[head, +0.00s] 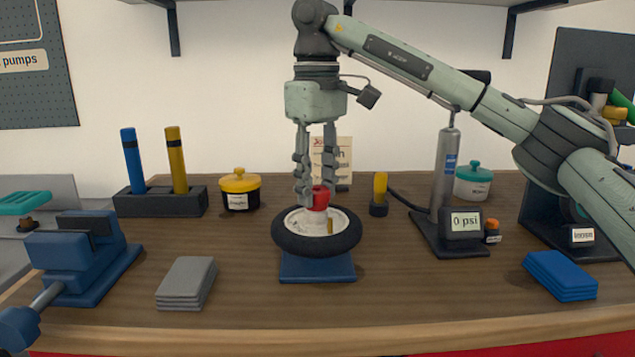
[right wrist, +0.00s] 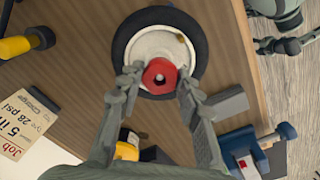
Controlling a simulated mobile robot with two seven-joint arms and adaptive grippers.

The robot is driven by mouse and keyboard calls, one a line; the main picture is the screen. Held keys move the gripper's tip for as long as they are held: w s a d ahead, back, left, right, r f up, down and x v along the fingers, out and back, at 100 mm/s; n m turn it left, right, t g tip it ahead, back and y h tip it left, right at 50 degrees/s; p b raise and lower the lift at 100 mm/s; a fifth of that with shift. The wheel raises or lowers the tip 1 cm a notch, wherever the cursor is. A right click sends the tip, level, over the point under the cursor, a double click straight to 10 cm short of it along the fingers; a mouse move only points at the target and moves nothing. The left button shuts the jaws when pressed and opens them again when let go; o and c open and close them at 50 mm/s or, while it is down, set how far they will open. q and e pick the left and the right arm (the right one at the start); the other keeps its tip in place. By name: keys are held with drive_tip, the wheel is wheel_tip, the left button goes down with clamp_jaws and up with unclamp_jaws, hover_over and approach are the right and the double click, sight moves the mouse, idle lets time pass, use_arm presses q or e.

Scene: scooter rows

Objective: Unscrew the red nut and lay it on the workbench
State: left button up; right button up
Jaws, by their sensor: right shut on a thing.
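The red nut (head: 320,197) is at the centre of a small wheel (head: 292,243) with a black tyre and white hub. The wheel lies flat on a blue stand (head: 317,267) on the workbench (head: 230,285). My right gripper (head: 317,196) points straight down, its two fingers shut on the nut's sides.
A grey block stack (head: 187,283) and blue vise (head: 83,257) stand left. A yellow-lidded jar (head: 239,189) is behind. A pump with a 0 psi display (head: 465,222) and blue pads (head: 560,274) stand right. Bare bench lies either side of the wheel.

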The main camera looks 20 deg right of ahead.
drive_tip(key=o, duration=1.2)
drive_tip(key=shift+a+f, duration=0.1)
drive_tip(key=shift+a, duration=0.05)
wheel_tip(320, 180, up, 12)
drive_tip(key=m, duration=2.1)
drive_tip(key=shift+m, duration=0.4)
